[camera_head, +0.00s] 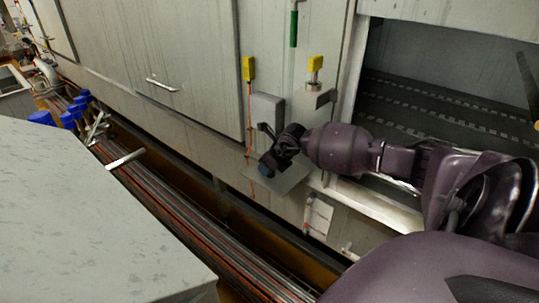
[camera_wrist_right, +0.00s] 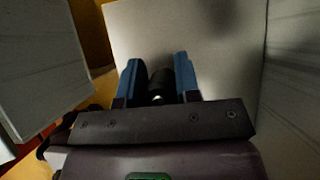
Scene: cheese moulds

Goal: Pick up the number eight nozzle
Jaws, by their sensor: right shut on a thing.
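My right gripper (camera_head: 265,168) reaches from the right to a small grey shelf plate (camera_head: 293,183) on the machine's wall. In the right wrist view, its two blue fingers (camera_wrist_right: 158,66) are shut on a dark, rounded piece, the nozzle (camera_wrist_right: 160,84). A small bright spot shows on the nozzle's near end. The fingers hide its sides, and no number can be read on it. The pale plate (camera_wrist_right: 195,35) fills the view beyond the fingers. In the head view the nozzle cannot be told apart from the dark gripper. My left gripper is not in view.
A grey box (camera_head: 267,110) and yellow-topped fittings (camera_head: 249,68) are on the wall near my gripper. An opening with a dark conveyor (camera_head: 430,110) lies to the right. Pipes (camera_head: 185,215) run below, beside a large grey block (camera_head: 90,220). Blue-handled valves (camera_head: 68,120) stand at left.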

